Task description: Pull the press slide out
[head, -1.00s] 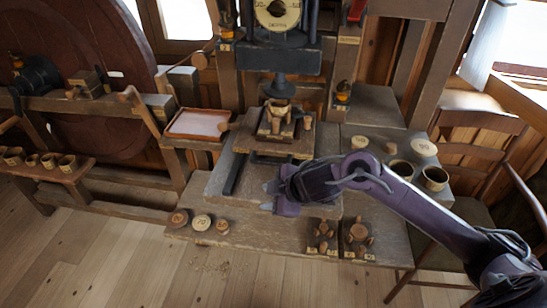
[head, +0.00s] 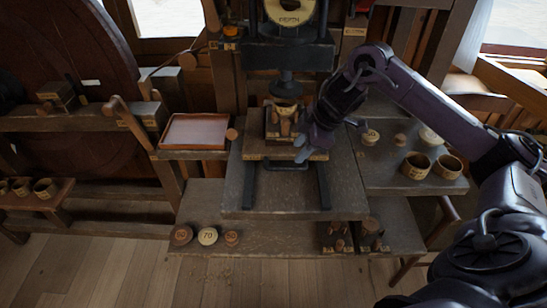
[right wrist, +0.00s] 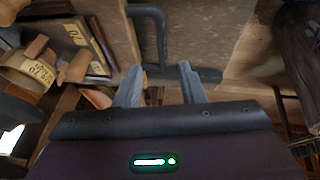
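The press slide (head: 256,149) is a wooden board on two dark rails, below the press ram (head: 286,85). It bears a fixture with a turned wooden piece (head: 284,122). A dark bar handle (head: 284,167) juts from the slide's front edge. In the right wrist view the handle (right wrist: 158,38) is a bent dark bar just beyond the fingertips. My right gripper (head: 303,150) is at the slide's front right, close to the handle. In the right wrist view its two fingers (right wrist: 160,78) stand apart with nothing clearly between them. My left gripper is not in view.
A shallow tray (head: 196,131) stands left of the press. Round labelled pieces (head: 207,236) lie on the lower front step. Wooden cups (head: 416,165) stand on the right shelf. The grey bench top (head: 270,205) before the slide is clear.

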